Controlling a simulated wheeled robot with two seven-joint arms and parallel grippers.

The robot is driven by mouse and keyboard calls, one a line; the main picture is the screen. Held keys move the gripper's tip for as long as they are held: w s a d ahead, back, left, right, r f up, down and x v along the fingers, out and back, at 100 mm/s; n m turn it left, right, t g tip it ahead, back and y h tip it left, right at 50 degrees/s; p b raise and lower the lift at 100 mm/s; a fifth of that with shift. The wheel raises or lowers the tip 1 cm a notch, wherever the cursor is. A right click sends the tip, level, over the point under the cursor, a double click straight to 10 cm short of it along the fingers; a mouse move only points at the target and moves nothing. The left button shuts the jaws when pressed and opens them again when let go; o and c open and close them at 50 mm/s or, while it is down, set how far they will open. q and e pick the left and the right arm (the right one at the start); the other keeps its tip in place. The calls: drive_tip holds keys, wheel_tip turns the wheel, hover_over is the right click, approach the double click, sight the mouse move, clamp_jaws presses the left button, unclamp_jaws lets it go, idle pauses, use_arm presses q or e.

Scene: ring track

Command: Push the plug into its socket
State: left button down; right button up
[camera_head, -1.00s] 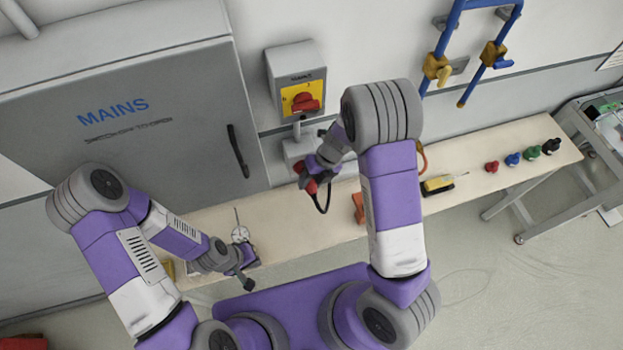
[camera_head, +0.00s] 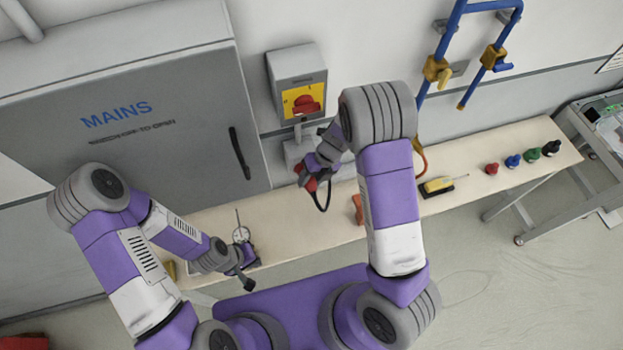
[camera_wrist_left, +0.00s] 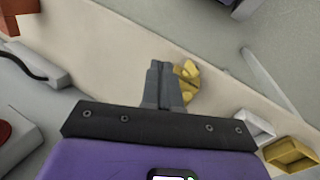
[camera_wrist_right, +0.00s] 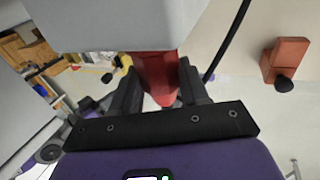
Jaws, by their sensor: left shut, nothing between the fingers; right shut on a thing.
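The red plug (camera_wrist_right: 157,75) is between the fingers of my right gripper (camera_wrist_right: 158,88), which is shut on it. Its front end meets the grey socket box (camera_wrist_right: 115,22) in the right wrist view; how deep it sits is hidden. In the head view the socket box (camera_head: 293,150) is on the wall under the yellow switch, partly behind my right gripper (camera_head: 314,172). A black cable (camera_wrist_right: 232,38) hangs from the plug side. My left gripper (camera_wrist_left: 162,85) is shut and empty above the bench, with its fingertips near a yellow object.
A grey MAINS cabinet (camera_head: 130,120) stands at the left. A switch box with a red knob (camera_head: 305,104) is above the socket. The bench (camera_head: 460,165) carries an orange block (camera_head: 358,208), a yellow tool (camera_head: 437,187) and several coloured knobs. Blue pipes (camera_head: 445,45) are on the wall.

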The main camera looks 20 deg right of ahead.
drive_tip(key=o, duration=1.3)
drive_tip(key=v, duration=0.7)
drive_tip(key=shift+d+r+p, duration=0.1)
drive_tip(key=shift+r+p, duration=0.2)
drive_tip(key=shift+p, duration=0.1)
